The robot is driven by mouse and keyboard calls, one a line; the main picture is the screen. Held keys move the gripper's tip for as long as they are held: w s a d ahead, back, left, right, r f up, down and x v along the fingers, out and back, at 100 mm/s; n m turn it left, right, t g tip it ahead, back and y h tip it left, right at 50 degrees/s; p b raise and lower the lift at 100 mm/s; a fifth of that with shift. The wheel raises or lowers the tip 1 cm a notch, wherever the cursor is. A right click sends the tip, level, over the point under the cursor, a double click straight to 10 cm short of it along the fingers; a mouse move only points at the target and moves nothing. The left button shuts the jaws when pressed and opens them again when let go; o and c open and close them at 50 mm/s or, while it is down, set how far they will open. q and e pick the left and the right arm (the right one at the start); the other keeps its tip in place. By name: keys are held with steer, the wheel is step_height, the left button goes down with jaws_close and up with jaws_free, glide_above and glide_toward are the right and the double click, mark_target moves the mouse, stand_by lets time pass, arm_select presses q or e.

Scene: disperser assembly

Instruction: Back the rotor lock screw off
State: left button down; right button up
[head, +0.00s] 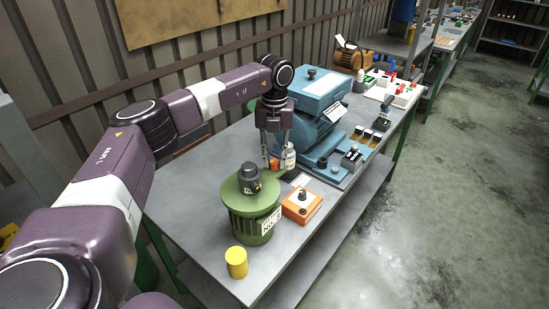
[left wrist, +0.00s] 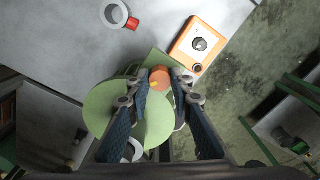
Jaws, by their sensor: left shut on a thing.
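A green ribbed unit (head: 256,222) with a round green top and a dark grey cap (head: 249,176) stands on the grey bench. An orange round knob, which looks like the lock screw (left wrist: 160,77), sits at the edge of its green top (left wrist: 101,100) in the left wrist view. My left gripper (left wrist: 160,80) points down and is shut on this orange knob, one finger on each side. In the head view my left gripper (head: 274,163) is behind the grey cap, with the orange knob small between its tips. My right gripper does not show.
An orange box (head: 297,210) with a black knob stands right of the green unit. A yellow cylinder (head: 236,262) stands in front, near the bench edge.

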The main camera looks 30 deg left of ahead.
mark_target(275, 161)
arm_select(q)
steer(key=n, duration=0.5)
steer(key=shift+w+r, duration=0.15)
steer(key=shift+r, duration=0.05)
steer(key=shift+a+n, duration=0.1)
steer(key=shift+n, duration=0.2)
steer(key=c, duration=1.8)
jaws_free()
steer(key=shift+o, duration=0.4)
steer(key=shift+f, duration=0.1)
step_height(275, 161, up, 12)
